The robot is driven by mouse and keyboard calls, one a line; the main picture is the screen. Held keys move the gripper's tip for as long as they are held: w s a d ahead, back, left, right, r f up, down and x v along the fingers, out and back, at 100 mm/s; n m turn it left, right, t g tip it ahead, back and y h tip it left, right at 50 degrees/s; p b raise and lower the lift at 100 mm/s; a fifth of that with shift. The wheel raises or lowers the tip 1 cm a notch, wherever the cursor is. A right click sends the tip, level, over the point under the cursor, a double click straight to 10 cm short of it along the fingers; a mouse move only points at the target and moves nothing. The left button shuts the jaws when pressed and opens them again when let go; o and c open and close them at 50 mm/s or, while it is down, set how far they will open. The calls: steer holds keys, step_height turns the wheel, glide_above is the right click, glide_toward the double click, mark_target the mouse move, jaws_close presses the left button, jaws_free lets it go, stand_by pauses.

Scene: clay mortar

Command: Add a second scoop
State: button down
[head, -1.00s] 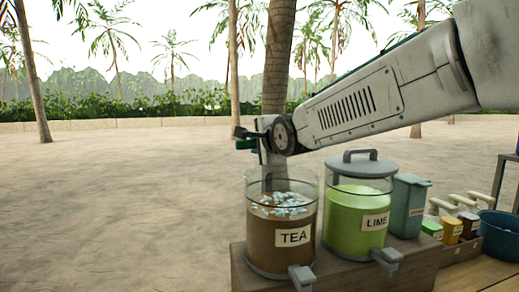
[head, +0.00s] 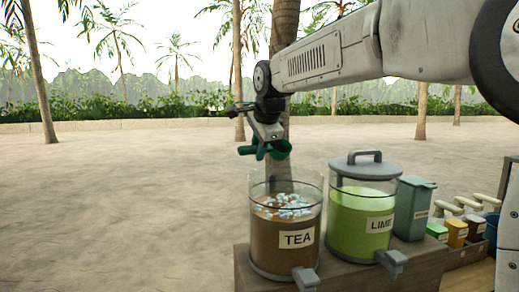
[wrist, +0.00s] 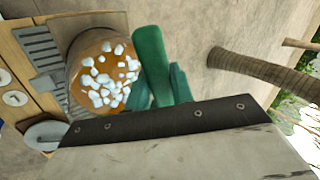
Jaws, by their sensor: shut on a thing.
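The open TEA jar (head: 285,255) stands on the wooden counter and holds brown tea with white and pale blue ice (head: 285,206) on top. In the wrist view the jar (wrist: 73,75) shows from above, with loose ice cubes (wrist: 105,80) spread over the tea. My gripper (head: 264,148) is above the jar's rim, apart from it, and shut on a dark green scoop (head: 280,150). The scoop also shows in the wrist view (wrist: 152,62), partly covering the jar's edge. The inside of the scoop is hidden, and where the jaws end against it is hard to see.
The lidded LIME jar (head: 350,225) stands right beside the tea jar. A grey-green bin (head: 412,208) and small coloured boxes (head: 456,232) are farther right. Both jars have grey taps at the front. Open sand lies to the left.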

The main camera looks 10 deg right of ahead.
steer(key=g, duration=0.3)
steer(key=shift+w+a+h, duration=0.1)
steer(key=shift+w+h, duration=0.25)
steer(key=shift+h, duration=0.05)
steer(key=g, duration=0.1)
steer(key=r+g, duration=0.1)
steer(key=g, duration=0.1)
steer(key=shift+r+h, duration=0.25)
steer(key=shift+h, duration=0.05)
steer(key=shift+s+r+g, duration=0.1)
steer(key=shift+r+g, duration=0.1)
steer(key=shift+g, duration=0.1)
